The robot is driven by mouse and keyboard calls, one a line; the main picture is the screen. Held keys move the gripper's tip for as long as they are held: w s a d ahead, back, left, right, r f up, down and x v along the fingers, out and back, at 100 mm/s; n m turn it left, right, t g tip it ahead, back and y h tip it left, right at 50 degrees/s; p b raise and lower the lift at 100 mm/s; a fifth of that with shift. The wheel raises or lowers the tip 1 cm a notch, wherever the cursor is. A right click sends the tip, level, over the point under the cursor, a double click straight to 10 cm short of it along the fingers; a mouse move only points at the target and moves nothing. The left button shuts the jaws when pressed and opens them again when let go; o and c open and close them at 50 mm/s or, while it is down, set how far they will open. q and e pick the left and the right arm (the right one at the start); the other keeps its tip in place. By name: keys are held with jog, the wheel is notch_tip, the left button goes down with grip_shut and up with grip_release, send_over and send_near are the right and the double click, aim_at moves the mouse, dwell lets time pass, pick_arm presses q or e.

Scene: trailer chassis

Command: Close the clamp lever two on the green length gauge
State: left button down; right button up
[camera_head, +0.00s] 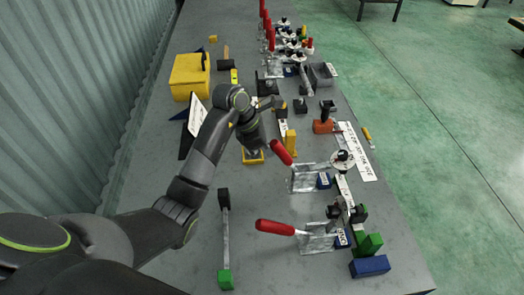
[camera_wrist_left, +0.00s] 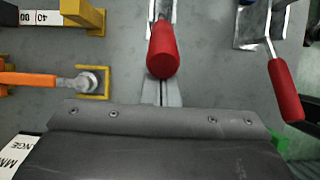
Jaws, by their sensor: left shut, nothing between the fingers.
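Two clamps with red levers stand on the bench. The farther lever (camera_head: 281,152) shows in the centre of the wrist view (camera_wrist_left: 162,48), and the nearer lever (camera_head: 275,227) shows at its right (camera_wrist_left: 286,91). Both handles stick out left of their metal plates; I cannot read which is lever two. My left gripper (camera_wrist_left: 162,94) is shut and empty, with its fingers close to the farther lever's handle end; contact is unclear. In the head view my wrist hides its fingertips. My right gripper is out of view.
A yellow bracket (camera_head: 253,157) and an upright yellow block (camera_head: 290,141) are close to my left wrist. Green blocks (camera_head: 370,245) and a blue block (camera_head: 370,267) lie at the bench's near right. More red-handled clamps stand at the far end. A corrugated wall borders the left.

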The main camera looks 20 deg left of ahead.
aim_at(277, 141)
pick_arm(q)
jog(key=shift+w+d+r, duration=0.1)
jog(key=shift+d, duration=0.15)
jog(key=shift+w+d+r+b, duration=0.25)
jog(key=shift+w+d+b, duration=0.1)
jog(key=shift+d, duration=0.25)
jog(key=shift+w+d+r+b, duration=0.25)
jog(key=shift+d+b, duration=0.1)
jog(key=shift+d, duration=0.25)
jog(key=shift+w+d+r, duration=0.1)
jog(key=shift+d+r, duration=0.1)
